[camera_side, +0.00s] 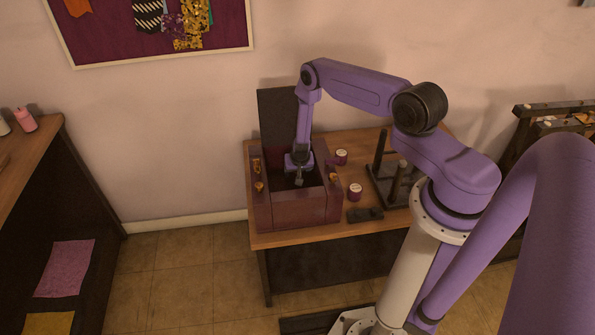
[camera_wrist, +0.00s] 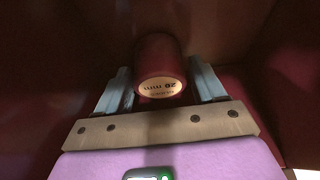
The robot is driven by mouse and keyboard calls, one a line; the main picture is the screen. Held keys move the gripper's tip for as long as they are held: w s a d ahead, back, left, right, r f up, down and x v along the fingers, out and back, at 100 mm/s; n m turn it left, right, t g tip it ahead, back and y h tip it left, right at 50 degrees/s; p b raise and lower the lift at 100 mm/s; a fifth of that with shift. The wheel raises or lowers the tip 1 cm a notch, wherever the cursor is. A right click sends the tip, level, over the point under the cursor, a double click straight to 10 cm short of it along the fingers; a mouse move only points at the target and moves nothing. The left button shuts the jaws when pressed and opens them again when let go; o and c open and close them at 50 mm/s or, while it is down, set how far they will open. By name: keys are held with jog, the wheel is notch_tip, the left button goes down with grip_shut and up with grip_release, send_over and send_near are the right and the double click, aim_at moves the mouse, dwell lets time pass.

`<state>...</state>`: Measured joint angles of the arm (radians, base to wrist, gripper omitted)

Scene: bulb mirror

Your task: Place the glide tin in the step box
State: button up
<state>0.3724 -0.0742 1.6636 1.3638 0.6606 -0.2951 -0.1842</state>
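The step box (camera_side: 297,212) is a dark red box with its lid (camera_side: 277,125) raised, on the wooden table. My gripper (camera_side: 299,181) points down inside it. In the wrist view my gripper (camera_wrist: 162,88) has its two grey fingers apart, one on each side of a dark red round tin (camera_wrist: 158,52). A slim gap seems to show between each finger and the tin. Dark red walls surround them. The tin is hidden in the side view.
Two red tins with white tops (camera_side: 341,156) (camera_side: 355,192) stand on the table right of the box. A dark peg rack (camera_side: 396,182) and a small black block (camera_side: 365,214) are there too. Small orange-gold items (camera_side: 258,187) sit on the box's edges.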

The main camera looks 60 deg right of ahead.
jog(key=shift+o, duration=0.3)
jog(key=v, duration=1.2)
jog(key=w+a+r+n+y, duration=0.3)
jog(key=a+r+n, duration=0.1)
jog(key=a+r, duration=0.6)
jog(key=s+a+r+n+y, duration=0.2)
jog(key=s+a+r+n, duration=0.4)
jog(key=a+r, duration=0.55)
jog(key=s+a+r+n+g, duration=0.1)
jog(key=s+a+r+n, duration=0.2)
jog(key=s, duration=0.4)
jog(key=s+a+r+n+g, duration=0.1)
jog(key=s+a+r+n, duration=0.1)
jog(key=s+a+r, duration=0.3)
jog(key=s+d+r+n, duration=0.2)
jog(key=s+d+n, duration=0.1)
jog(key=s, duration=0.5)
jog(key=s+d+r+n+g+h, duration=0.1)
jog(key=s+d+r+n, duration=0.1)
jog(key=s, duration=0.6)
jog(key=shift+d+r+n, duration=0.3)
jog(key=shift+d+n, duration=0.5)
jog(key=shift+d, duration=0.35)
